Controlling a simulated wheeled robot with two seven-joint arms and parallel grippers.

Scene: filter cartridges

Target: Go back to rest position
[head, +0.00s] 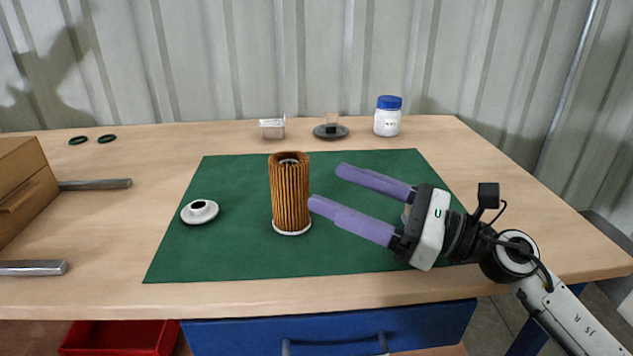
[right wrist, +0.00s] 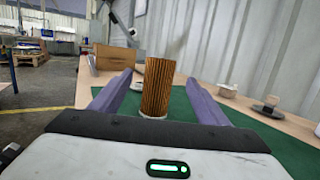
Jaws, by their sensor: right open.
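My right gripper (head: 325,187) reaches in from the right over the green mat (head: 240,255). Its two purple fingers are spread open and nothing is between them. A brown pleated filter cartridge (head: 290,190) stands upright on the mat, on a white base, just left of the fingertips. In the right wrist view the cartridge (right wrist: 158,85) shows ahead, beyond the gap between the fingers. My left gripper is not in view.
A white jar with a blue lid (head: 388,116), a dark round piece (head: 331,131) and a small box (head: 272,128) stand behind the mat. A wooden box (head: 22,190) and metal bars (head: 95,184) are at the left edge.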

